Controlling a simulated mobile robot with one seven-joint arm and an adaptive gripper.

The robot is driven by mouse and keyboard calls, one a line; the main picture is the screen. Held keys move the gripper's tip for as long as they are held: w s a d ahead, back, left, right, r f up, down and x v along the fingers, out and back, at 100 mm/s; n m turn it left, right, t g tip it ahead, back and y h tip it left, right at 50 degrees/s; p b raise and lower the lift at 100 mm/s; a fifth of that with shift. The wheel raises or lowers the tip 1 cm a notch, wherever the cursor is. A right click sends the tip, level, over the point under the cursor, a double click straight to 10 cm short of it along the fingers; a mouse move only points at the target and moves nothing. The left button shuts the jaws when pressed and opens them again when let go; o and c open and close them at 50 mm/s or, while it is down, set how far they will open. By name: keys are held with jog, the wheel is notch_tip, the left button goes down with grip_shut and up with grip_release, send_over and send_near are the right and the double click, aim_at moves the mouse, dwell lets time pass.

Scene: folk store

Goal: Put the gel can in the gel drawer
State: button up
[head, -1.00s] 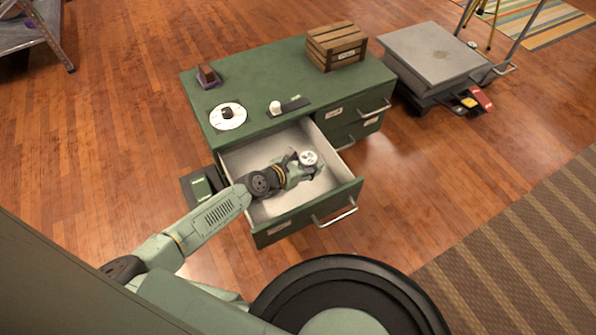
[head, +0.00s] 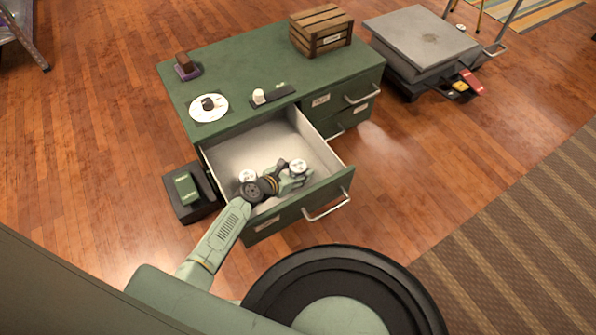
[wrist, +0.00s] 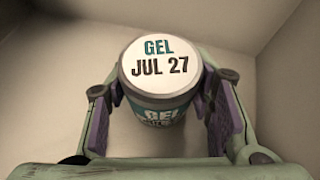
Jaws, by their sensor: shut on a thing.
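The gel can (wrist: 165,75), with a white lid reading "GEL JUL 27", stands between the purple-padded fingers of my gripper (wrist: 165,115) in the wrist view. My gripper (head: 292,178) is shut on it. In the head view the can's white lid (head: 298,166) shows inside the open drawer (head: 318,207) of the green cabinet. Pale drawer walls surround the can; whether it touches the drawer floor I cannot tell. A second white round top (head: 247,176) shows in the drawer beside my wrist, partly hidden. The drawer's front label is too small to read.
On the green cabinet top (head: 235,72) are a wooden crate (head: 321,30), a white disc (head: 209,107), a small white item on a black strip (head: 260,97) and a brown block (head: 185,65). A black-and-green box (head: 188,190) is left of the drawer. A grey-topped cart (head: 420,40) stands right.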

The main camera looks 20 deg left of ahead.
jog(key=shift+f, duration=0.2)
jog(key=o, duration=1.3)
jog(key=shift+r, duration=0.1)
jog(key=shift+c, duration=0.2)
